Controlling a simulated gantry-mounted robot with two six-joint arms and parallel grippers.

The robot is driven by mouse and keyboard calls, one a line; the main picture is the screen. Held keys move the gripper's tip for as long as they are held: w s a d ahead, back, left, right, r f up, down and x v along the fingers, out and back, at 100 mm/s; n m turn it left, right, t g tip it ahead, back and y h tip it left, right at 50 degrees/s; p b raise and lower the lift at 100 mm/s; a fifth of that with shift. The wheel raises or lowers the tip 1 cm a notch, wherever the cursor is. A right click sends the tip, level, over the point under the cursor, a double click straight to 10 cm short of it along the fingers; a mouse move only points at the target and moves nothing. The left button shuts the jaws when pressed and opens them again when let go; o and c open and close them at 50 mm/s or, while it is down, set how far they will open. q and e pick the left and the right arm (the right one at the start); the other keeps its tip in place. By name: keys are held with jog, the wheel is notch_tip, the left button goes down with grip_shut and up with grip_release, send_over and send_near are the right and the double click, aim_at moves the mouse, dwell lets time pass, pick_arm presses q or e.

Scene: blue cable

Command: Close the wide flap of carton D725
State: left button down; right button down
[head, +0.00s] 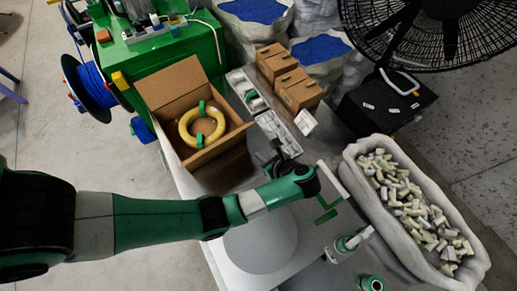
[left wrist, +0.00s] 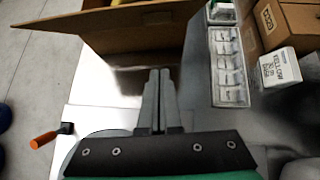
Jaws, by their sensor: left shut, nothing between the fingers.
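An open brown carton (head: 202,158) stands on the grey table left of centre in the head view, with a yellow ring-shaped coil (head: 187,121) and green ties inside. One wide flap (head: 172,84) stands up at its far side. No label D725 is readable. In the left wrist view the carton's brown cardboard (left wrist: 140,22) crosses the top, ahead of the fingers. My left gripper (head: 277,150) is shut and empty, to the right of the carton and apart from it. Its fingers (left wrist: 158,75) are together in the left wrist view. My right gripper does not show.
Small brown boxes (head: 290,82) and a tray of white packets (left wrist: 229,65) lie right of the carton. A white-lined bin of pale pieces (head: 357,152) and a black fan (head: 450,40) are further right. An orange-handled tool (left wrist: 44,139) shows at left in the wrist view.

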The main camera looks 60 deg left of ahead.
pick_arm(q)
jog(key=s+a+f, duration=0.1)
jog(key=a+f, duration=0.2)
jog(key=a, duration=0.6)
jog(key=shift+s, duration=0.25)
jog(key=shift+a+r, duration=0.1)
jog(key=shift+r, duration=0.05)
jog(key=shift+a+r, duration=0.2)
jog(key=shift+r, duration=0.05)
